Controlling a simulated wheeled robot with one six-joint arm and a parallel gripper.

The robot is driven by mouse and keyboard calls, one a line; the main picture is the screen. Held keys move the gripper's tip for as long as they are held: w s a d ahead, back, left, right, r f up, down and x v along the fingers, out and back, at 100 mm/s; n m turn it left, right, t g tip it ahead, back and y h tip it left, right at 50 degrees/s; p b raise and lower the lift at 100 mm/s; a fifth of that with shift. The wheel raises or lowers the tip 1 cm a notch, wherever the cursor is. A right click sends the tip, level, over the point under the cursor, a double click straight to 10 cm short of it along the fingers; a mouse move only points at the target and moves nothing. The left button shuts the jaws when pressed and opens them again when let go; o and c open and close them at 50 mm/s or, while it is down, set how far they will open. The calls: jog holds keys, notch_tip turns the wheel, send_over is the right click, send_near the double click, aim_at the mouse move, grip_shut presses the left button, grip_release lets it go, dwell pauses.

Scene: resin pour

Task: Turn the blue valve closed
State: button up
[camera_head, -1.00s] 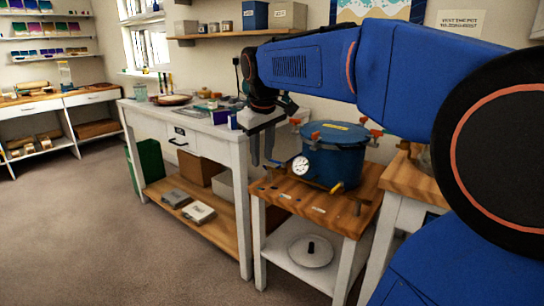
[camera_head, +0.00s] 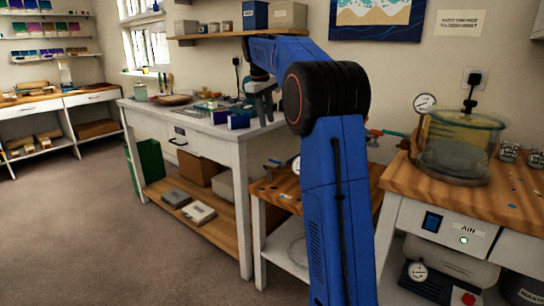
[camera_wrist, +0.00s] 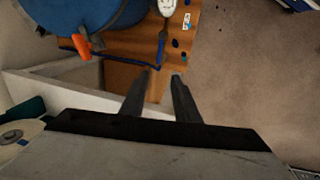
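My gripper (camera_head: 263,106) points down with its two fingers apart and empty, seen left of the small wooden-topped stand. In the wrist view the fingers (camera_wrist: 161,73) are spread, with nothing between them. A dark blue lever (camera_wrist: 161,50), probably the blue valve's handle, lies just beyond the fingertips near the stand's edge; I cannot tell its exact setting or whether anything touches it. The blue pot (camera_wrist: 85,14) with an orange-red clamp (camera_wrist: 82,46) is at the wrist view's upper left. In the head view my arm hides most of the pot and the valve.
The wooden-topped stand (camera_head: 276,188) shows behind my arm. A white workbench (camera_head: 215,150) stands to its left. A glass chamber (camera_head: 455,150) sits on the wooden counter at right. A small gauge (camera_wrist: 167,6) is beside the pot. Floor at left is clear.

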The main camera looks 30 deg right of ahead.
aim_at(272, 161)
jog(key=d+f, duration=0.1)
jog(key=f, duration=0.4)
jog(key=w+d+f, duration=0.1)
jog(key=f, duration=0.5)
jog(key=d+f, duration=0.1)
jog(key=f, duration=0.5)
jog(key=shift+w+d, duration=0.15)
jog(key=shift+d, duration=0.05)
grip_shut()
